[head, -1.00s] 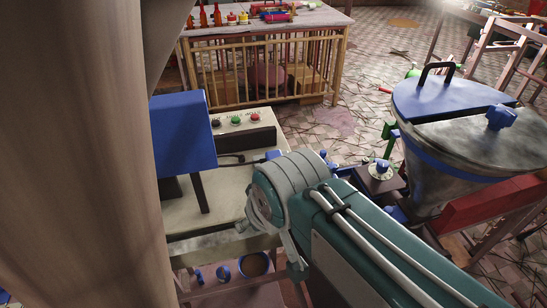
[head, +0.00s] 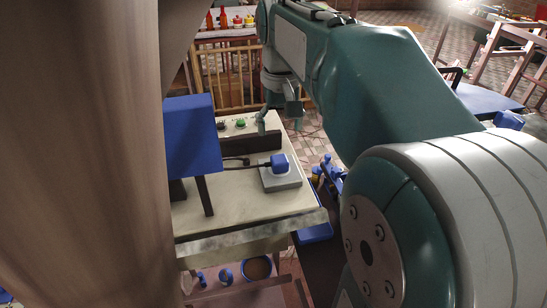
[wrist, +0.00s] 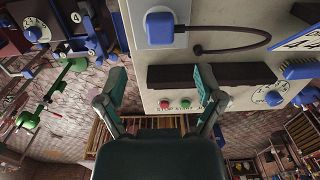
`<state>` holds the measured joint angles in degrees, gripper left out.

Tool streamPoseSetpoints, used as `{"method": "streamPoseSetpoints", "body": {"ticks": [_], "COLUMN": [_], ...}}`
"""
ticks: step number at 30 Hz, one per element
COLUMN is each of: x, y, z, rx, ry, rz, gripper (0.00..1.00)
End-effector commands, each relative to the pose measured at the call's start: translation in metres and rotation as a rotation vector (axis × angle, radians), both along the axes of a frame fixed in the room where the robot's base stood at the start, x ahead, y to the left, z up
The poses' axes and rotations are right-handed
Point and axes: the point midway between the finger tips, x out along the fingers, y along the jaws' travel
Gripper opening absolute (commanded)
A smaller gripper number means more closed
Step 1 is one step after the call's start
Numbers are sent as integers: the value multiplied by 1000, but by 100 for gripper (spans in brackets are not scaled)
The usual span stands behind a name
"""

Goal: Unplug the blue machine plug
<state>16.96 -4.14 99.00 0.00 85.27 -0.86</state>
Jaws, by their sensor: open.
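The blue plug (head: 279,161) sits on a grey socket plate (head: 284,182) on the cream machine top. A dark cable (head: 238,161) runs left from it towards the blue box. In the wrist view the plug (wrist: 160,28) is at the top centre, on the plate, with its cable (wrist: 240,45) curving right. My gripper (wrist: 160,80) is open and empty, its fingers spread wide below the plug in that view and apart from it. In the head view my gripper (head: 281,118) hangs beyond the plug, over the machine's far edge, partly hidden by my arm.
A blue box on legs (head: 191,135) stands on the machine left of the plug. Red and green buttons (wrist: 174,104) and a dark bar (wrist: 210,75) lie near my fingers. A wooden table (head: 225,35) is at the back.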

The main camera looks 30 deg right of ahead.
Motion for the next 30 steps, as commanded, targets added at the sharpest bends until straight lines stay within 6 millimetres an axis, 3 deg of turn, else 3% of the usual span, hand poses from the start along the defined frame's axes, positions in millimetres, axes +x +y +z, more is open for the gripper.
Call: {"method": "streamPoseSetpoints", "body": {"ticks": [8,24,30], "x": [0,-1,0], "y": [0,1,1], "z": [-6,-72,-87], "rx": [0,0,-1], "ry": [-1,1,-2], "rz": [1,1,1], "gripper": [86,86,86]}}
